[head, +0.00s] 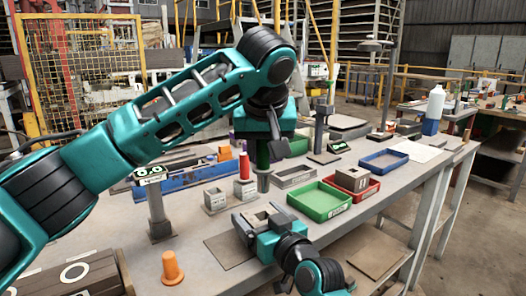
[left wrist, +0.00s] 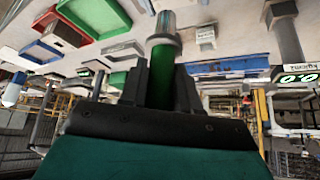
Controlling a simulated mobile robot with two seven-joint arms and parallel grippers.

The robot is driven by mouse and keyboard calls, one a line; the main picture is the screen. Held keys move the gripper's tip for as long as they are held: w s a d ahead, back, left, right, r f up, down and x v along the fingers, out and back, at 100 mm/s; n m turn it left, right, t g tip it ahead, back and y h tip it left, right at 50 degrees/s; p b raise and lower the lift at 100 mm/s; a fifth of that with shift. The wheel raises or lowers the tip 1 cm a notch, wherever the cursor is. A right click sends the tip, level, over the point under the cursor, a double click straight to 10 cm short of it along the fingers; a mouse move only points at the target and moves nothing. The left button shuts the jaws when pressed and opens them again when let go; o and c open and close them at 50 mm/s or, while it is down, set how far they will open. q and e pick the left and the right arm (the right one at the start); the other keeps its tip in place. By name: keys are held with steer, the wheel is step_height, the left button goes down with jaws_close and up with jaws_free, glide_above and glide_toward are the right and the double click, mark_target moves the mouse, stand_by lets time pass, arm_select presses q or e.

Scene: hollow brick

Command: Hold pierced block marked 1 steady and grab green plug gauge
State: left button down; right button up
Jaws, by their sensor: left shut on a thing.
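My left gripper (head: 262,150) points down over the table and is shut on the green plug gauge (head: 262,157). In the left wrist view the gauge's green handle (left wrist: 162,75) stands between the jaws, with a grey collar and a shiny metal pin beyond them. The gauge is upright; I cannot tell its exact clearance. A grey pierced block (head: 258,214) sits in front of it on a dark mat. My right gripper (head: 258,225) is at this block, its fingers around it, partly hidden; its grip is unclear. The block's mark is not legible.
A red plug gauge (head: 244,166) stands in a small labelled holder, beside another small holder (head: 215,199). A green tray (head: 320,201), a red tray (head: 371,190) with a block and a blue tray (head: 384,160) lie to the right.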

steer(key=shift+o, duration=1.1)
steer(key=shift+s, duration=0.1)
